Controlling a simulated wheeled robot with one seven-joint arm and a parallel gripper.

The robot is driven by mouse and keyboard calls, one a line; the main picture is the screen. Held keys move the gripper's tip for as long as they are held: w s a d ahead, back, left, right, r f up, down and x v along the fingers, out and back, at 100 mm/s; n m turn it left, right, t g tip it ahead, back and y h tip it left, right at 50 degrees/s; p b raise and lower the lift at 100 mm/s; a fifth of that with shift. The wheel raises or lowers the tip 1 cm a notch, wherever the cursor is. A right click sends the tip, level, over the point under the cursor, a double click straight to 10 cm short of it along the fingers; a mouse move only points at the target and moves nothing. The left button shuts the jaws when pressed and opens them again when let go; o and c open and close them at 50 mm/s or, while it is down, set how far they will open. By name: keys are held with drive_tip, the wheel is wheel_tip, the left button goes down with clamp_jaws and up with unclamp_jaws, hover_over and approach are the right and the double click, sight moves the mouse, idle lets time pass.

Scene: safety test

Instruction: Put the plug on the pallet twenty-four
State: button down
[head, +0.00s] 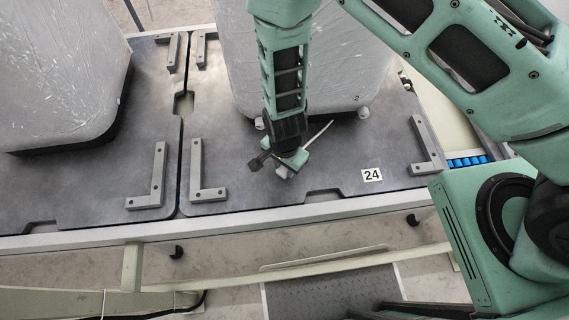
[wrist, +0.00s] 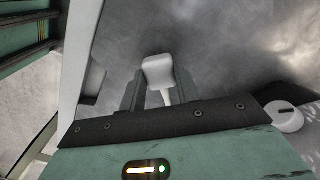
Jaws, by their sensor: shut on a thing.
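The white plug (wrist: 158,70) is between the two fingers of my gripper (wrist: 157,88) in the wrist view, with its pale stem toward the palm. My gripper (head: 283,166) is shut on the plug and points down over the dark grey pallet twenty-four (head: 330,168). In the head view a small part of the white plug (head: 284,173) shows at the fingertips, and a pale cable sticks out to the right. The label 24 (head: 372,174) lies to the right of the gripper. I cannot tell whether the plug touches the pallet.
A large wrapped white load (head: 240,50) stands behind the gripper on the same pallet. Grey corner brackets (head: 197,175) edge the pallet. A second pallet with another wrapped load (head: 60,70) is at left. The front strip of pallet twenty-four around the label is clear.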

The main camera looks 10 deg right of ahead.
drive_tip(key=c, duration=0.9)
unclamp_jaws()
drive_tip(key=shift+c, duration=0.2)
wheel_tip(320, 180, up, 18)
drive_tip(key=shift+f, duration=0.25)
drive_tip(key=s+d+r+n, duration=0.4)
drive_tip(key=s+r+n, duration=0.2)
drive_tip(key=r+n, duration=0.2)
drive_tip(key=s+d+r+n, duration=0.4)
drive_tip(key=s+r+n, duration=0.2)
drive_tip(key=r+n, duration=0.3)
wheel_tip(320, 180, up, 3)
drive_tip(key=shift+f+y, duration=0.1)
drive_tip(key=shift+y, duration=0.2)
